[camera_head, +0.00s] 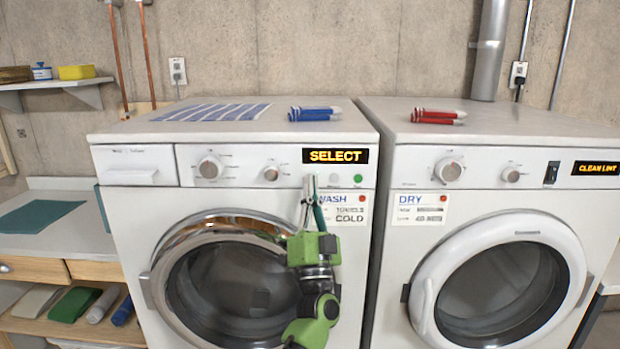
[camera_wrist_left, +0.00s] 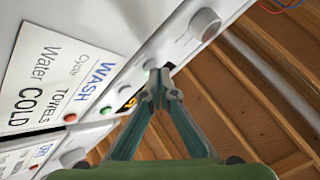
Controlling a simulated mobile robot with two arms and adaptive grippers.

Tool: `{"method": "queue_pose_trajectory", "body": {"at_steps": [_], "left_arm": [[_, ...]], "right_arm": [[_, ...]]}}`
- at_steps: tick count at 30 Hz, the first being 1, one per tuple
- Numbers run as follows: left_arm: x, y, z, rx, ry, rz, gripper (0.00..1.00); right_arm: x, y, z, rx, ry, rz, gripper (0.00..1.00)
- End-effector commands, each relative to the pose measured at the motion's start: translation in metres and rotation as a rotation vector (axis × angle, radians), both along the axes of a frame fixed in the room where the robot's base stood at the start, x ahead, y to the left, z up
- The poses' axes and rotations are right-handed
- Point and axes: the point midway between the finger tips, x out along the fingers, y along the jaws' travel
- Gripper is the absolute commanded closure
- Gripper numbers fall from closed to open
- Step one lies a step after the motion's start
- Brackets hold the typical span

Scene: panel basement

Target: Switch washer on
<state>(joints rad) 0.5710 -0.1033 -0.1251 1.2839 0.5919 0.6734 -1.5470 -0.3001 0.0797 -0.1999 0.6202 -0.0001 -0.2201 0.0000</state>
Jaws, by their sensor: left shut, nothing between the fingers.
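The white washer (camera_head: 140,210) stands at the left in the head view, its round door shut. Its display (camera_head: 336,156) reads SELECT. My right gripper is not in view.
A white dryer (camera_head: 400,260) stands close on the right, its display (camera_head: 597,168) reading CLEAN LINT. Blue-handled (camera_head: 315,114) and red-handled (camera_head: 437,116) items lie on the machine tops. A WASH sign (camera_head: 345,208) hangs below the washer's buttons. A counter (camera_head: 95,240) is at left.

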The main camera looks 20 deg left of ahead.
Motion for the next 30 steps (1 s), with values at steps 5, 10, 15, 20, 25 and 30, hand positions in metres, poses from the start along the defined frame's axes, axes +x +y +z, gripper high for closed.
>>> {"method": "queue_pose_trajectory", "body": {"at_steps": [5, 10, 15, 20, 25, 30], "left_arm": [[-0.006, -0.002, 0.001, -0.001, 0.001, -0.001, 1.0], [-0.007, -0.002, 0.0, 0.0, 0.0, 0.0, 1.0], [-0.011, -0.003, 0.002, -0.001, 0.001, -0.001, 1.0], [-0.027, -0.008, 0.004, -0.001, 0.003, 0.0, 1.0], [-0.043, -0.012, 0.003, -0.001, 0.002, 0.0, 1.0], [-0.058, -0.017, 0.002, 0.0, 0.002, -0.001, 1.0]], "right_arm": [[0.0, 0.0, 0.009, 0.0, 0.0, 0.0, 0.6], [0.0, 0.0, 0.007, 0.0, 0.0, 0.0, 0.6], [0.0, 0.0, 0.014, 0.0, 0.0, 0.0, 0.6], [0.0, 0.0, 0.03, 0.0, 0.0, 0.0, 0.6], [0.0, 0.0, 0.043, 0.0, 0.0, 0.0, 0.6], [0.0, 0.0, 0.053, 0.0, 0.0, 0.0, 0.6]]}}
